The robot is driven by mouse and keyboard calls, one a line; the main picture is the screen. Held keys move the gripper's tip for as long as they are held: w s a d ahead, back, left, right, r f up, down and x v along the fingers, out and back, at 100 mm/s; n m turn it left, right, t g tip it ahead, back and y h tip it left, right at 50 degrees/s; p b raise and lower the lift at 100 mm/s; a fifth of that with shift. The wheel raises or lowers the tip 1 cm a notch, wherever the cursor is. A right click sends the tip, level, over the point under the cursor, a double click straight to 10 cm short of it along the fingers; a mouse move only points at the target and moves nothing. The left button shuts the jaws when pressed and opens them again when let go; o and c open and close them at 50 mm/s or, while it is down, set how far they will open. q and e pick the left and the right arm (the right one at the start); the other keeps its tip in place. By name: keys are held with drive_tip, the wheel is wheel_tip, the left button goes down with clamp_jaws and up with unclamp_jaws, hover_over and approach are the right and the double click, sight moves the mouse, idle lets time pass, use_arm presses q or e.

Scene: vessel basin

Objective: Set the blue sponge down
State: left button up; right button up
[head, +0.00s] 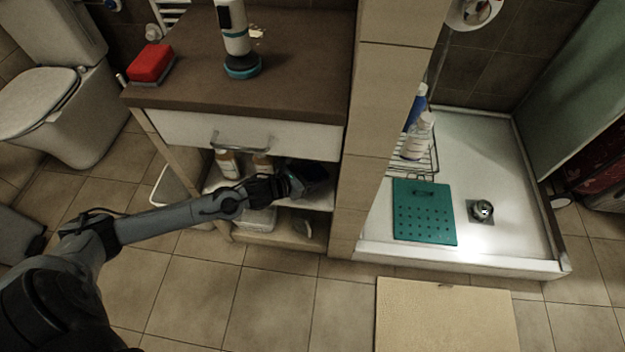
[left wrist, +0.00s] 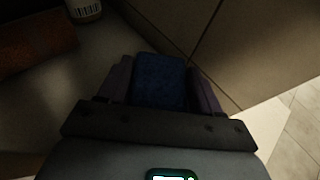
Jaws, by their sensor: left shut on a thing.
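The blue sponge (left wrist: 158,80) shows dark between the two fingers of my left gripper (left wrist: 160,88) in the left wrist view. The gripper is shut on it. In the head view my left gripper (head: 300,182) reaches into the open shelf under the drawer of the cabinet, near the shelf's right side. The sponge is hard to make out there. I cannot tell whether the sponge touches the shelf board (head: 322,201). My right gripper is not in view.
Bottles (head: 228,164) stand on the shelf left of the gripper. The white drawer front (head: 245,137) is just above my arm. The wall pillar (head: 385,90) closes the right side. A red sponge (head: 150,62) and a dispenser (head: 236,40) stand on the cabinet top.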

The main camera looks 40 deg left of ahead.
use_arm(q)
wheel_tip(320, 180, down, 3)
drive_tip(key=shift+s+r+b, duration=0.1)
drive_tip(key=shift+b, duration=0.6)
drive_tip(key=o, duration=1)
